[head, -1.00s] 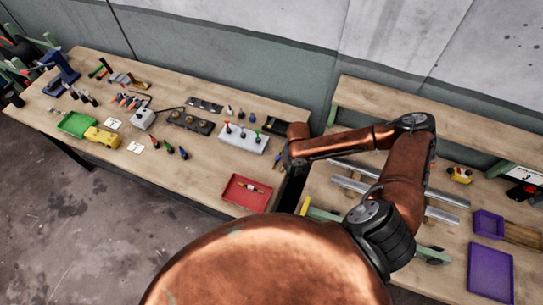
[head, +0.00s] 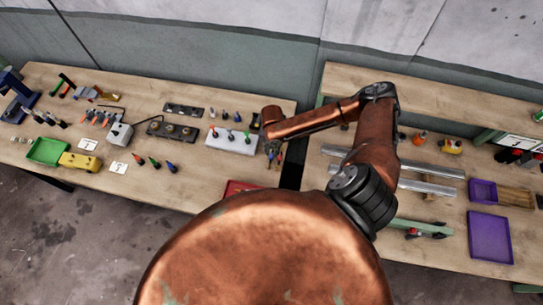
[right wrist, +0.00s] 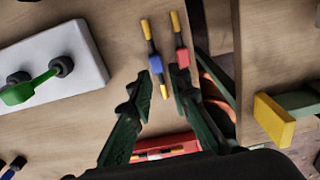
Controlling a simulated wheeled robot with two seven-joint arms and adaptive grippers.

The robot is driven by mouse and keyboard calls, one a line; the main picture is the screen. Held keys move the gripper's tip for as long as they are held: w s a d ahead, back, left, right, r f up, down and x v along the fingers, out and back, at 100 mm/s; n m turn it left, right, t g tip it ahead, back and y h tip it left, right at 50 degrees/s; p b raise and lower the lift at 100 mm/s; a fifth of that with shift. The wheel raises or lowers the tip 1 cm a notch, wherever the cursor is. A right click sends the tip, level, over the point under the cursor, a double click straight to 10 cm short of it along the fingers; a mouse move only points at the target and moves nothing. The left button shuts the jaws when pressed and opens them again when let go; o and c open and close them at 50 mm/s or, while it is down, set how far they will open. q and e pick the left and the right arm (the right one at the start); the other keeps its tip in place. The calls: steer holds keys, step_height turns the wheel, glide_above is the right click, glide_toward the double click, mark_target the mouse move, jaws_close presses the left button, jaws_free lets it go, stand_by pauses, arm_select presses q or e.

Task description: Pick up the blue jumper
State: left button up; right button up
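The blue jumper (right wrist: 155,63) has a blue middle and black-and-yellow ends. It lies on the wooden workbench in the right wrist view. A red jumper (right wrist: 183,58) lies just right of it, nearly parallel. My right gripper (right wrist: 161,75) is open, its dark green fingers pointing at the two jumpers. The lower end of the blue jumper shows between the fingertips; I cannot tell whether they touch it. In the head view my right gripper (head: 273,151) is small, beside the white block, and the jumpers there are too small to make out clearly. My left gripper is not in view.
A white block with coloured parts (head: 232,141) stands left of the gripper. A red tray (head: 235,187) is partly hidden by my body. A gap separates this bench from the right one, which holds metal rails (head: 430,172) and a purple tray (head: 490,237).

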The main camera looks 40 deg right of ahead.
mark_target(271, 156)
steer(key=f, duration=0.1)
steer(key=w+f, duration=0.1)
steer(key=f, duration=0.1)
steer(key=shift+p, duration=0.4)
steer(key=shift+s+f, duration=0.35)
steer(key=shift+f, duration=0.3)
steer(key=shift+w+f, duration=0.1)
steer(key=shift+w, duration=0.15)
steer(key=shift+s, duration=0.1)
steer(key=c, duration=0.3)
jaws_close()
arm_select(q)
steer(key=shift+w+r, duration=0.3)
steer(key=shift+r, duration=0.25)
